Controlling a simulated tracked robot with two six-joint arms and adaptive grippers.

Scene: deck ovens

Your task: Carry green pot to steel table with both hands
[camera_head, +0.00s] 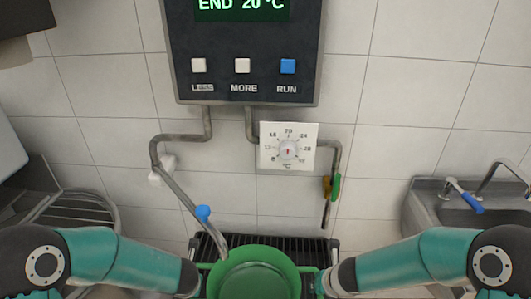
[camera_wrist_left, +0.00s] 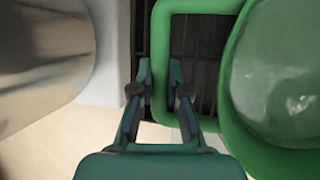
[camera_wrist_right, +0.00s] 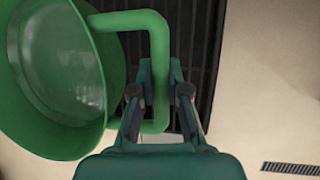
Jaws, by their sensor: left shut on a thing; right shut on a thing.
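The green pot (camera_head: 254,283) is at the bottom middle of the head view, between my two arms, its open top facing up. In the left wrist view the pot (camera_wrist_left: 290,70) is at the right, and my left gripper (camera_wrist_left: 160,78) is shut on the bar of its square handle (camera_wrist_left: 205,6). In the right wrist view the pot (camera_wrist_right: 55,75) is at the left, and my right gripper (camera_wrist_right: 160,78) is shut on the opposite handle (camera_wrist_right: 125,20). In the head view both gripper tips are largely hidden at the lower edge. I cannot make out a steel table.
A dark slatted grate (camera_head: 280,246) lies behind and below the pot. A control panel (camera_head: 245,60) and dial (camera_head: 288,148) are on the tiled wall. A sink (camera_head: 470,215) stands at the right.

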